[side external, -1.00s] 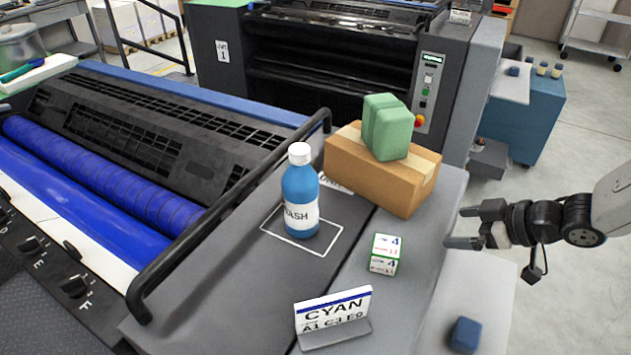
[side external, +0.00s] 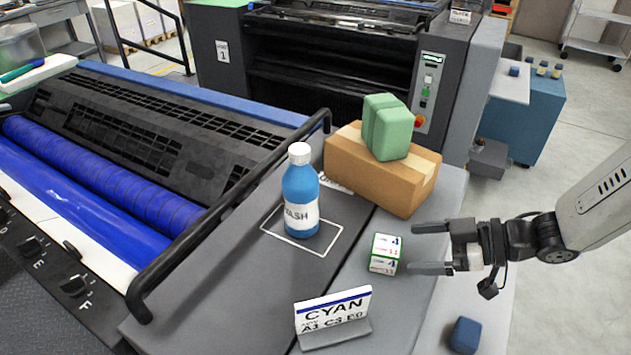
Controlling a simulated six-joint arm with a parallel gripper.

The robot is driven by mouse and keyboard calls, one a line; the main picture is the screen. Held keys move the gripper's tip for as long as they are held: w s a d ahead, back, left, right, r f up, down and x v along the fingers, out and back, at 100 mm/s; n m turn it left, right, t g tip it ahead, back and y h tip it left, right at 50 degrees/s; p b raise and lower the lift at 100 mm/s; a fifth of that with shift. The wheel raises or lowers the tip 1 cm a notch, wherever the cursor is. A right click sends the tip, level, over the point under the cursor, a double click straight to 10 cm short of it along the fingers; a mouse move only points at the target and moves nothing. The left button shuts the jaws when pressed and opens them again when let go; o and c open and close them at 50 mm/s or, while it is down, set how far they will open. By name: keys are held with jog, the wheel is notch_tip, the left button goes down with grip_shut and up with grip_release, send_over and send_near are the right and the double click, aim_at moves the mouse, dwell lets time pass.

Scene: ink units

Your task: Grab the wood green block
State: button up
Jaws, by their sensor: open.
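A small white block with green edges and printed letters or numbers (side external: 385,254) sits on the grey ledge beside the press. My gripper (side external: 414,248) is open and empty. Its two fingers point left at the block, with the tips just to the block's right, one towards the far side and one towards the near side. The tips look apart from the block; their exact height above the ledge is hard to tell. A larger plain green two-part piece (side external: 388,127) rests on top of a cardboard box (side external: 383,177) behind the block.
A blue wash bottle (side external: 300,195) stands left of the block in a white outline. A CYAN sign (side external: 333,317) stands in front. A dark blue cube (side external: 465,335) lies at lower right. A black rail (side external: 235,215) runs along the press.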

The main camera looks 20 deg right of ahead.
aim_at(399, 248)
jog(key=shift+w+a+f, duration=0.15)
jog(key=shift+w+a, duration=0.05)
jog(key=shift+a, duration=0.1)
jog(key=shift+x, duration=2.6)
jog(key=shift+s+a, duration=0.1)
jog(key=shift+a, duration=0.05)
jog(key=c, duration=1.2)
jog(key=shift+c, duration=0.3)
jog(key=shift+r, duration=0.3)
jog(key=shift+r, duration=4.85)
